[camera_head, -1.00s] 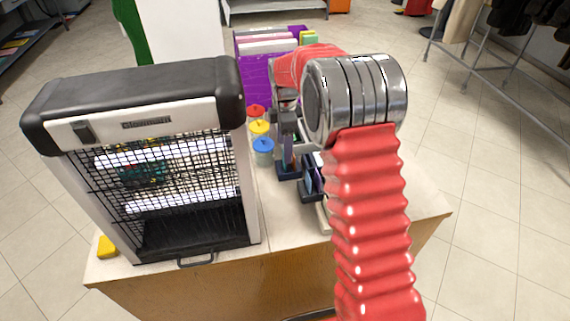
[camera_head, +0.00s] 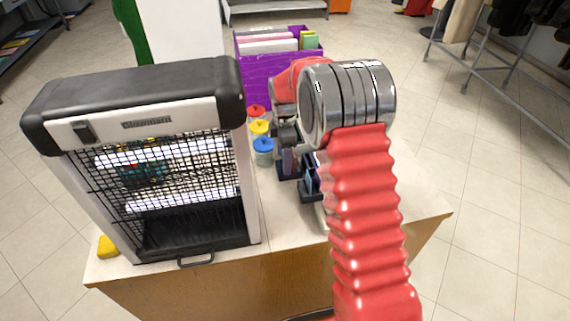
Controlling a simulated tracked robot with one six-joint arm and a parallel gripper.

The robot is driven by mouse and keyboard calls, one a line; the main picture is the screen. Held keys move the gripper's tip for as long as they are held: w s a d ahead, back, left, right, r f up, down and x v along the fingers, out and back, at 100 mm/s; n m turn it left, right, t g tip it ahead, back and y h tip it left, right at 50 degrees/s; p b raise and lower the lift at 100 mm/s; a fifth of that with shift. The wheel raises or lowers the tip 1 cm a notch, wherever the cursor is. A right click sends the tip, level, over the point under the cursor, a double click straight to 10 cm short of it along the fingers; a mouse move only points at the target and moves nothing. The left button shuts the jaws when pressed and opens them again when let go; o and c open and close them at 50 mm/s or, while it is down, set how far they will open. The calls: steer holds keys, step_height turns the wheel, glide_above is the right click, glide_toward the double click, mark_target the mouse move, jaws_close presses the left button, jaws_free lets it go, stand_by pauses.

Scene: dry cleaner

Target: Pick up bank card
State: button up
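I cannot clearly make out a bank card. My gripper (camera_head: 287,145) is a small dark grey shape just above the rear stand, partly hidden by my wrist. I cannot see its fingertips well enough to tell if they are open or touching anything.
An insect-trap-like machine (camera_head: 150,90) with a black grille fills the counter's left. Red (camera_head: 256,111), yellow (camera_head: 259,128) and blue-lidded (camera_head: 263,151) jars stand beside it. A purple file box (camera_head: 258,69) is behind. The counter's right side (camera_head: 425,205) is bare.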

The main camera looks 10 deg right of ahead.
steer(key=shift+c, duration=0.5)
steer(key=c, duration=1)
steer(key=shift+r, duration=0.1)
step_height(320, 180, up, 10)
steer(key=shift+f, duration=0.1)
